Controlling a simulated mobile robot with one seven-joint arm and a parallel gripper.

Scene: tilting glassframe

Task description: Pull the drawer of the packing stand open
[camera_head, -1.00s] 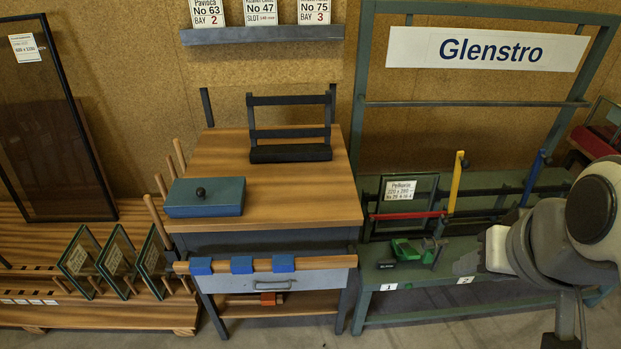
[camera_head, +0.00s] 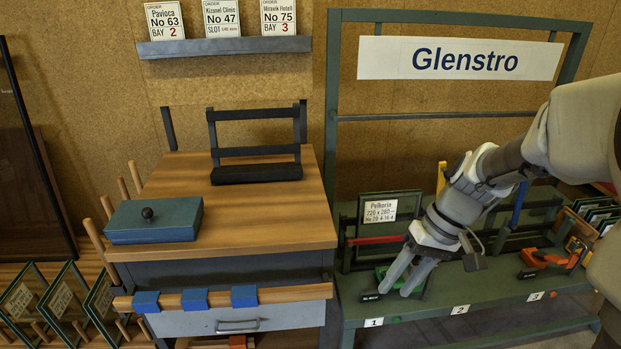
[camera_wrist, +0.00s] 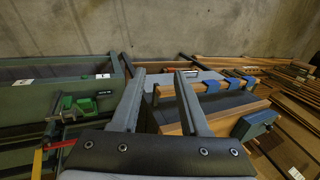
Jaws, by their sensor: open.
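The packing stand (camera_head: 255,215) has a wooden top and stands left of centre in the head view. Its drawer has a light grey front (camera_head: 190,322) below a wooden rail, with a grey bar handle (camera_head: 238,327) on it. I cannot tell whether the drawer is fully shut. My gripper (camera_head: 396,290) is open and empty, to the right of the drawer and apart from it, pointing down over the green bench's left end. In the wrist view my gripper (camera_wrist: 161,72) shows two spread fingers, with the stand beyond them.
The wooden rail carries blue pads (camera_head: 195,299). A blue box with a knob (camera_head: 155,221) and a dark rack (camera_head: 256,173) are on the stand. The green bench (camera_head: 480,300) holds green and orange clamps (camera_head: 548,260). Small glass frames (camera_head: 62,300) stand at left.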

